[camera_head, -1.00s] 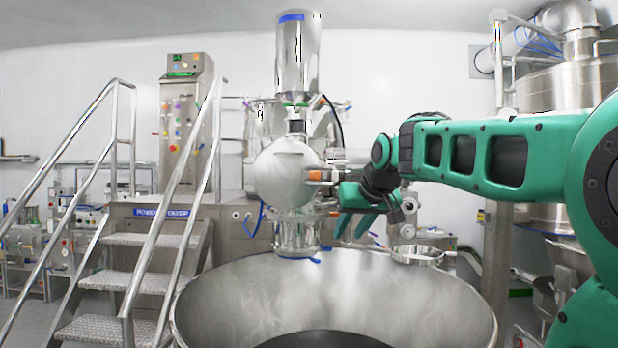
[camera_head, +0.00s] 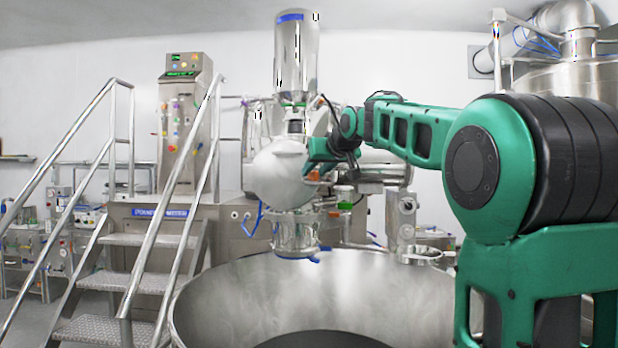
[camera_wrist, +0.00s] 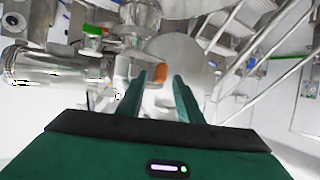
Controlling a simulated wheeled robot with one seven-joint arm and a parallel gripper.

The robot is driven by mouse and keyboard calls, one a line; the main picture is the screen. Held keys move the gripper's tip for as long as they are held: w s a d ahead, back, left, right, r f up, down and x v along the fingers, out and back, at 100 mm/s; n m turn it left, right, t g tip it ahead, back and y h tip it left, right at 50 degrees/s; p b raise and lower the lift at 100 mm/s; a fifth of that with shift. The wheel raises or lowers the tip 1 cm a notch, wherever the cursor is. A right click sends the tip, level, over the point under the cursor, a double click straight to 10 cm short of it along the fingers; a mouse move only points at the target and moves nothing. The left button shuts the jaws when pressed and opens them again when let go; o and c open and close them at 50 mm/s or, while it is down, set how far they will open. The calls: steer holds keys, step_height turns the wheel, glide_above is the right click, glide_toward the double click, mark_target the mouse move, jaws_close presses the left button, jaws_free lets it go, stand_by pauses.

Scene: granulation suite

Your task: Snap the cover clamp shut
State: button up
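The round pale metal cover (camera_head: 278,178) faces me on the machine above the big steel bowl. The orange grip of its clamp (camera_head: 312,176) shows at the cover's right edge, partly hidden by my gripper. My gripper (camera_head: 308,166) is at that right edge, in front of and above the orange grip. In the wrist view, the two green fingers are apart, and my gripper (camera_wrist: 159,76) is open. The orange grip (camera_wrist: 160,74) shows between or just beyond the fingertips, and the cover (camera_wrist: 185,55) lies behind them. I cannot tell whether the fingers touch the grip or whether the clamp is latched.
The large steel bowl (camera_head: 200,300) fills the lower middle. Steps with handrails (camera_head: 125,242) stand at the left. A control panel (camera_head: 184,110) stands behind them. A tall steel cylinder (camera_head: 296,60) rises above the cover, and steel vessels stand at the right.

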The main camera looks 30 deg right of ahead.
steer(key=shift+x, duration=1.15)
jaws_close()
steer(key=shift+a, duration=0.15)
